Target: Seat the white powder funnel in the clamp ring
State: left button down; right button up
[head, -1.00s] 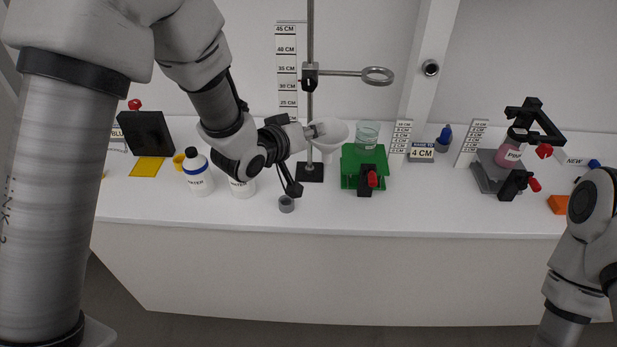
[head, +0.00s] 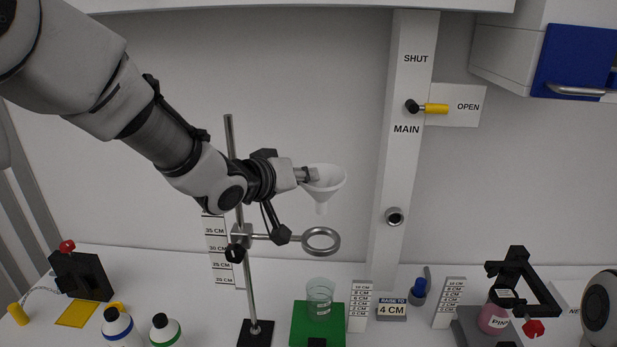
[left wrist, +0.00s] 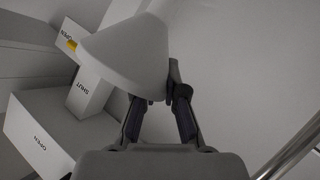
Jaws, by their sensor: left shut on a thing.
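The white powder funnel (head: 326,181) is held upright by my left gripper (head: 309,175), which is shut on its rim side. It also shows in the left wrist view (left wrist: 128,55), between the fingers (left wrist: 158,105). The clamp ring (head: 321,241) is a grey metal ring on a rod fixed to the upright stand pole (head: 247,290). In the head view the funnel's spout hangs above the ring, with a gap between them. The ring looks empty.
A glass beaker (head: 320,297) stands on a green platform (head: 300,325) below the ring. A height scale (head: 222,268) stands behind the pole. Bottles (head: 119,325) stand at the lower left. A pink jar (head: 493,319) is at the right. The wall behind the funnel is bare.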

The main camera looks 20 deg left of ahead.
pick_arm(q)
jog(key=shift+s+d+r, duration=0.15)
jog(key=shift+s+r, duration=0.05)
jog(key=shift+s, duration=0.2)
jog(key=shift+g, duration=0.4)
jog(key=w+f+b, duration=0.1)
jog(key=f, duration=0.1)
jog(key=w+f+b, duration=0.1)
jog(key=f, duration=0.2)
jog(key=w+f+b, duration=0.1)
jog(key=f+b, duration=0.1)
jog(key=shift+w+a+f, duration=0.15)
jog(key=shift+a, duration=0.25)
jog(key=shift+s+d+r, duration=0.15)
jog(key=shift+s+r, duration=0.1)
jog(key=shift+s, duration=0.2)
jog(key=shift+w+f+h+p, duration=0.1)
jog(key=shift+w+h+p, duration=0.2)
jog(key=shift+w+p, duration=0.1)
pick_arm(e)
jog(key=f, duration=0.2)
jog(key=w+f, duration=0.1)
jog(key=shift+a+f, duration=0.15)
jog(key=shift+f, duration=0.25)
pick_arm(q)
jog(key=shift+s, duration=0.15)
pick_arm(e)
jog(key=shift+s, duration=0.1)
jog(key=shift+r, duration=0.1)
